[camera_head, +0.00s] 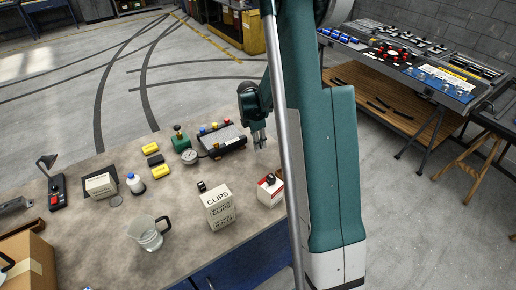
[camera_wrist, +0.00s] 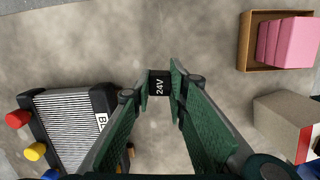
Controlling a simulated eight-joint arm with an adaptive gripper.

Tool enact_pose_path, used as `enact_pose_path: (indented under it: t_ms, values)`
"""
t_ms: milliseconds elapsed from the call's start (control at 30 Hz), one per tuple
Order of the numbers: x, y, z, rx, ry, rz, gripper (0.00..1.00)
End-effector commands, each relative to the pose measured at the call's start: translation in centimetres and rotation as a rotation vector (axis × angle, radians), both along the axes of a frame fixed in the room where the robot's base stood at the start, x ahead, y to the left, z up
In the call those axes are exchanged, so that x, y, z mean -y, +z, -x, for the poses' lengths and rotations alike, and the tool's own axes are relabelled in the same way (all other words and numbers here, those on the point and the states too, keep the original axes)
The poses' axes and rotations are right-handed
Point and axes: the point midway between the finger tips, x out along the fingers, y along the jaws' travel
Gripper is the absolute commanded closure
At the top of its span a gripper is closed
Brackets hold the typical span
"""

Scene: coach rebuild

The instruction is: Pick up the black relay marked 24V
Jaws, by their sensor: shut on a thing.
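The black relay marked 24V (camera_wrist: 159,86) is between my gripper's fingertips in the wrist view, its white lettering facing the camera and reading sideways. My gripper (camera_wrist: 160,88) is shut on it, with a green finger on each side. In the head view my gripper (camera_head: 260,142) points down at the table's far right part, just right of a black device with coloured knobs (camera_head: 222,139). I cannot make out the relay there. Whether the relay still touches the table is not clear.
The knobbed device shows left of my fingers in the wrist view (camera_wrist: 72,125). A pink block (camera_wrist: 288,42) in a cardboard tray and a pale box (camera_wrist: 285,118) are at right. A CLIPS box (camera_head: 218,208), a small black item (camera_head: 201,186) and a glass jug (camera_head: 147,234) stand nearer.

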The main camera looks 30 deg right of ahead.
Motion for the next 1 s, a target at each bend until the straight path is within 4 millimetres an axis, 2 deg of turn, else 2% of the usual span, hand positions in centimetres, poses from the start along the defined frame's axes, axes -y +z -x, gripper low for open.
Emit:
enact_pose_path:
  t_ms: [200, 400, 633, 1000]
  values:
    - [0.0, 2.8, 0.0, 0.000, 0.000, 0.000, 0.93]
    - [0.0, 4.6, 0.0, 0.000, 0.000, 0.000, 0.93]
    - [0.0, 5.5, 0.0, 0.000, 0.000, 0.000, 0.93]
    - [0.0, 5.5, 0.0, 0.000, 0.000, 0.000, 0.93]
